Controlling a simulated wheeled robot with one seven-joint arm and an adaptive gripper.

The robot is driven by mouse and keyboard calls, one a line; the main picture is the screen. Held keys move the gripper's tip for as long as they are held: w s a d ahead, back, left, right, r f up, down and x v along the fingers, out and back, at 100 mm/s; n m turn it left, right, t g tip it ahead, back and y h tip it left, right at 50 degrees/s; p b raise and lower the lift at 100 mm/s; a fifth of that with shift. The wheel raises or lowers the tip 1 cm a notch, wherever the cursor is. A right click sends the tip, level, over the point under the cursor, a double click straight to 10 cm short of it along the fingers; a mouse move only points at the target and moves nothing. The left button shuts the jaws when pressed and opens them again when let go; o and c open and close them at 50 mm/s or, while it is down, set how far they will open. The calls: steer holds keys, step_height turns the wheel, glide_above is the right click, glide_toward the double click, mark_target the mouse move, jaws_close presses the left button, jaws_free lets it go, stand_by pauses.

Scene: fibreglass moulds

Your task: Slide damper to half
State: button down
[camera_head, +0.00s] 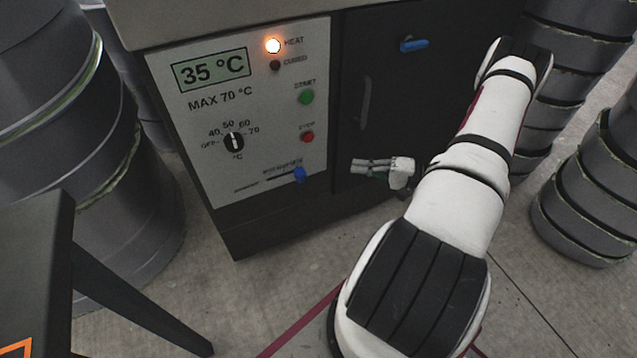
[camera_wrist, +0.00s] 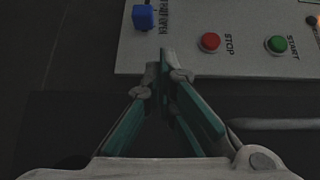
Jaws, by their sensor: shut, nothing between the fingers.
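The damper is a blue slider knob (camera_head: 300,174) on a short horizontal slot low on the white control panel (camera_head: 215,185). The knob sits at the right end of the visible dark slot. The label beside it is too small to read in the head view. My gripper (camera_head: 354,165) is to the right of the knob, in front of the dark door, apart from the knob. In the wrist view my gripper (camera_wrist: 165,62) has its fingertips together and empty, below the knob.
Above the slider are a red stop button (camera_head: 307,136), a green start button (camera_head: 306,97) and a temperature dial (camera_head: 234,142). The dark door (camera_head: 400,100) has a handle and a blue latch (camera_head: 414,45). Stacked grey moulds (camera_head: 590,190) stand right; a dark table (camera_head: 35,260) stands left.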

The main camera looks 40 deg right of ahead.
mark_target(300, 175)
step_height(300, 175, down, 4)
steer(key=s+d+m+t+h, duration=0.1)
steer(key=t, duration=0.1)
steer(key=b+x, duration=0.1)
steer(key=x, duration=0.2)
steer(key=b+x, duration=0.1)
steer(key=x, duration=0.2)
steer(key=b+x, duration=0.1)
steer(key=x, duration=0.2)
steer(key=shift+w+a+f, duration=0.1)
steer(key=shift+w+f, duration=0.1)
steer(key=shift+f, duration=0.1)
steer(key=shift+w+a+b, duration=0.2)
steer(key=shift+a+b, duration=0.1)
steer(key=shift+a, duration=0.3)
steer(key=shift+w+a+b, duration=0.2)
steer(key=shift+a+b, duration=0.1)
steer(key=shift+a, duration=0.25)
steer(key=shift+w+a+r, duration=0.1)
steer(key=shift+w+a, duration=0.1)
steer(key=shift+a, duration=0.6)
steer(key=a, duration=0.2)
steer(key=w+a, duration=0.1)
steer(key=a, duration=0.1)
steer(key=shift+d, duration=0.1)
